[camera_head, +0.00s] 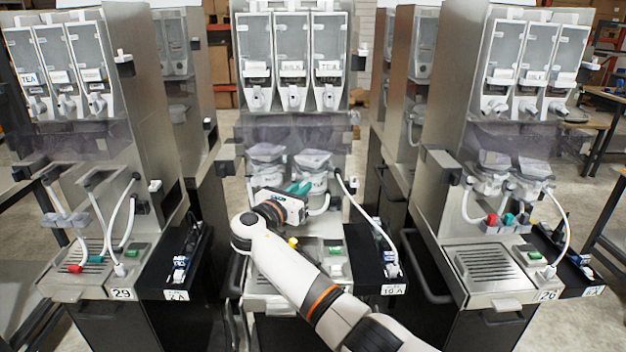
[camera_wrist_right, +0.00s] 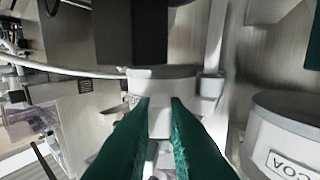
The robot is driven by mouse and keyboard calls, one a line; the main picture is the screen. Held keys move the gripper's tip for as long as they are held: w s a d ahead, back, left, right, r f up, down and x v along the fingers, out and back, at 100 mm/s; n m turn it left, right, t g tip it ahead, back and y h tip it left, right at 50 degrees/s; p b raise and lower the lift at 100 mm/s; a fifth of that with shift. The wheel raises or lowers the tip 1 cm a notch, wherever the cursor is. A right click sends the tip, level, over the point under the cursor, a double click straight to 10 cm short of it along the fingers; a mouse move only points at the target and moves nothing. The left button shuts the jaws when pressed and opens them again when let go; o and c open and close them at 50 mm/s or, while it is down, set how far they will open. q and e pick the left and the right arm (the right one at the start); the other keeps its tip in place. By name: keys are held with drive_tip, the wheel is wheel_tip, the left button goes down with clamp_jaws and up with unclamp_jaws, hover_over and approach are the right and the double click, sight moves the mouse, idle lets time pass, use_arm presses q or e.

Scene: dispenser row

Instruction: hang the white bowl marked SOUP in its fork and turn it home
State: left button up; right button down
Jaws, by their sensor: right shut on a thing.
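My right gripper (camera_head: 302,187) reaches into the middle dispenser, its teal fingers at the right-hand of two white bowls. In the right wrist view the fingers (camera_wrist_right: 160,104) are closed on the narrow grey-white part of a white bowl (camera_wrist_right: 162,80). That bowl also shows in the head view (camera_head: 313,172), below a clear hopper. I cannot read SOUP on it. The fork is hidden or too small to make out. My left gripper is not in view.
The middle dispenser (camera_head: 340,130) has a white hose (camera_head: 357,205) on its right and a black side tray (camera_head: 378,275). Similar dispensers stand at left (camera_head: 150,110) and right (camera_head: 455,130), with hoses and drip trays. Room around the held bowl is tight.

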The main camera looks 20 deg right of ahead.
drive_tip(key=shift+w+d, duration=0.1)
drive_tip(key=shift+d, duration=0.2)
drive_tip(key=c, duration=1.4)
unclamp_jaws()
drive_tip(key=shift+r, duration=0.1)
drive_tip(key=shift+o, duration=0.2)
drive_tip(key=shift+w+d+f, duration=0.15)
drive_tip(key=shift+w+f, duration=0.1)
drive_tip(key=shift+f, duration=0.05)
drive_tip(key=shift+s, duration=0.1)
drive_tip(key=shift+f, duration=0.1)
